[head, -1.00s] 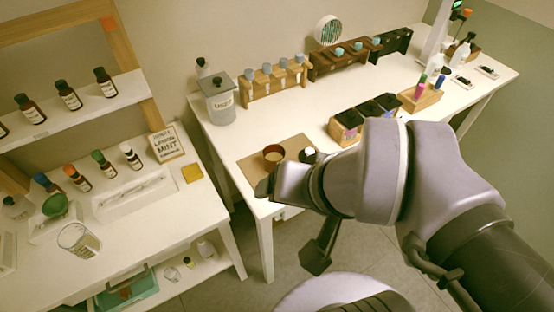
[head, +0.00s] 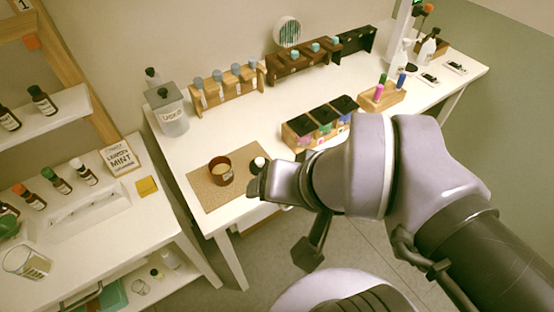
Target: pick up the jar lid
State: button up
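A grey, see-through jar (head: 171,118) with a label stands at the back left of the white table. A dark grey jar lid (head: 164,94) with a small knob sits on top of it. My gripper (head: 256,184) is over the table's front edge, beside the right side of a cork mat. It is well to the front and right of the jar and does not touch it. The gripper is seen from behind and small, so I cannot tell whether its fingers are open or shut.
An amber cup (head: 221,171) stands on the cork mat (head: 205,197), with a small dark bottle with a white cap (head: 260,162) near my gripper. A wooden bottle rack (head: 236,90) is right of the jar. Black-topped boxes (head: 322,122) stand right of the mat.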

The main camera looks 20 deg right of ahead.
aim_at(256, 165)
jog(key=i+j+z, duration=0.25)
jog(key=j+z, duration=0.2)
jog(key=i+j+z, duration=0.1)
jog(key=j+z, duration=0.15)
jog(key=j, duration=0.15)
